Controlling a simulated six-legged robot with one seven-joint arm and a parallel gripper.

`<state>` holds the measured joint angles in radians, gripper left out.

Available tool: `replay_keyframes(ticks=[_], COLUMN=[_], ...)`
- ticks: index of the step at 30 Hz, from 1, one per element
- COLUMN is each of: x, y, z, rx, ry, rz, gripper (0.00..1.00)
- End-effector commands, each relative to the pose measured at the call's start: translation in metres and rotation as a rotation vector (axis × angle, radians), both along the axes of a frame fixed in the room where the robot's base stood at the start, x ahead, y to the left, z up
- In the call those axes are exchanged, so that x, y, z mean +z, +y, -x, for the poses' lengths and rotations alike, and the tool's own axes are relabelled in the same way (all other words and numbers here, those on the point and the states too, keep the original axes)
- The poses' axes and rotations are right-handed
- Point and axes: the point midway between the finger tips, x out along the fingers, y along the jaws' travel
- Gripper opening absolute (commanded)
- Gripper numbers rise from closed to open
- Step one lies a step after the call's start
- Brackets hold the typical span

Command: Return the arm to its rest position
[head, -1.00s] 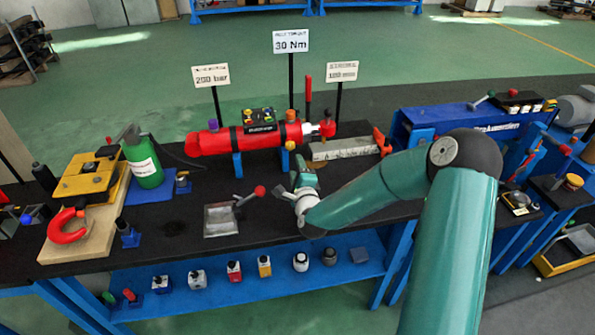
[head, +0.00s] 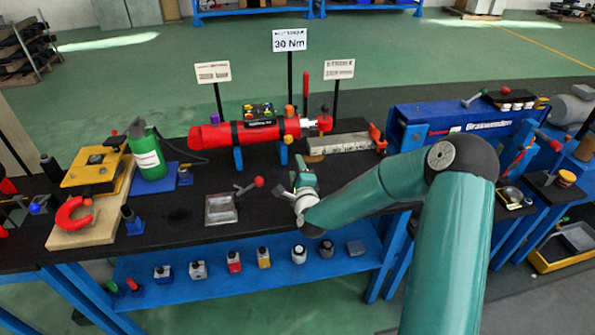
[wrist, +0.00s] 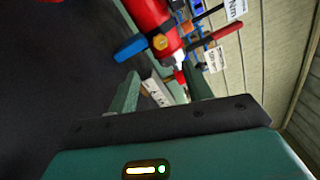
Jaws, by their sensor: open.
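My teal arm (head: 380,190) reaches from the lower right over the black bench top, bent at a dark elbow joint. My gripper (head: 292,186) hangs over the middle of the bench, in front of the red cylinder (head: 248,133). It is open, and I see nothing held in it. In the wrist view, part of the gripper body (wrist: 170,125) fills the lower part, with the red cylinder (wrist: 150,20) beyond it at the top. The fingertips are small in the head view.
A grey metal vise-like block (head: 221,208) with a red-knobbed lever stands left of my gripper. A long grey bar (head: 340,143) lies behind it. A green bottle (head: 146,156) and a red clamp (head: 74,213) stand at left. Several small items line the blue lower shelf (head: 215,287).

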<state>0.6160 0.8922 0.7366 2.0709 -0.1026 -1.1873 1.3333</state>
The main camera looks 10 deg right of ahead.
Motion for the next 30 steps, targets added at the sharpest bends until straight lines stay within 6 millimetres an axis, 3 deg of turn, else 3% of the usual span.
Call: replay_keyframes(ticks=[20,25,30], x=[0.001,0.011,0.028], y=[0.001,0.014,0.030], z=[-0.004,0.000,0.016], rx=[0.005,0.072,0.185], ry=[0.004,0.058,0.168], rz=[0.011,0.154,0.433], gripper=[0.50,0.50,0.50])
